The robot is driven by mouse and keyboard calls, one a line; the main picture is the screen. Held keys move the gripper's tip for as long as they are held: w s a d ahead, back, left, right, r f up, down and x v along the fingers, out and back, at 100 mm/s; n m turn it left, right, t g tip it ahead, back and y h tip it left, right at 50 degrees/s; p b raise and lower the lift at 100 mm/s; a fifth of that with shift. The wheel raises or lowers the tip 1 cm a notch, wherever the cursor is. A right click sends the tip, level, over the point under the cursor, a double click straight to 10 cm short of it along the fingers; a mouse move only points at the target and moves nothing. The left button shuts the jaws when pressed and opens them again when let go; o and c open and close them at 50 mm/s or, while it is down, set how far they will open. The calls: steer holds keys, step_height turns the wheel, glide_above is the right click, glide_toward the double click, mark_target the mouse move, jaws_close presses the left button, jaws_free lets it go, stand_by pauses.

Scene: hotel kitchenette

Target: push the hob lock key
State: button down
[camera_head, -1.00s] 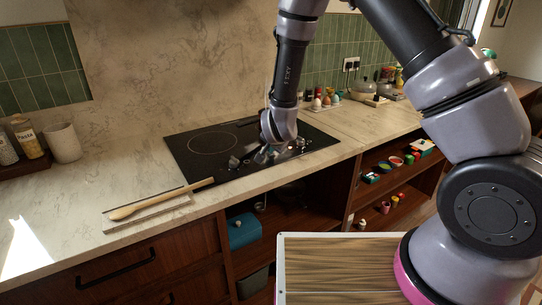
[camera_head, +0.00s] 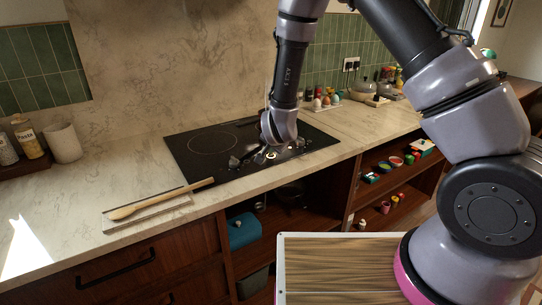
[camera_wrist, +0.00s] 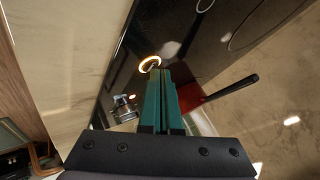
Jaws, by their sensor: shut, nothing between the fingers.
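The black glass hob (camera_head: 190,150) is set in the marble worktop. A ring-shaped light (camera_head: 271,155) glows near its front edge; it also shows in the wrist view (camera_wrist: 149,63), and I take it to be the lock key. My gripper (camera_head: 266,152) reaches down over the front of the hob, beside the ring. In the wrist view its teal fingers (camera_wrist: 161,72) are together and empty, their tips at the lower right of the ring. I cannot tell whether they touch the glass.
A metal knob-like part (camera_wrist: 123,108) sits left of the fingers in the wrist view, and a dark handle (camera_wrist: 232,92) lies to the right. A wooden spoon (camera_head: 150,200) rests left of the hob. Egg-like items (camera_head: 318,103) stand behind. The worktop at left is mostly clear.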

steer(key=shift+r, duration=0.55)
steer(key=shift+r, duration=3)
steer(key=s+d+r+n+g+y, duration=0.1)
steer(key=s+d+r, duration=0.2)
steer(key=d+r, duration=0.6)
steer(key=s+d+r+y, duration=0.1)
steer(key=s+d+r, duration=0.4)
steer(key=r, duration=0.9)
steer(key=s+d+r+n, duration=0.1)
steer(key=s+d+r, duration=0.2)
steer(key=s+d, duration=0.3)
steer(key=s+d+r+g+h, duration=0.1)
steer(key=s+d+r, duration=0.2)
steer(key=s+d, duration=0.4)
steer(key=shift+s+r+n+h, duration=0.3)
steer(key=shift+s+n, duration=0.1)
steer(key=shift+s, duration=2)
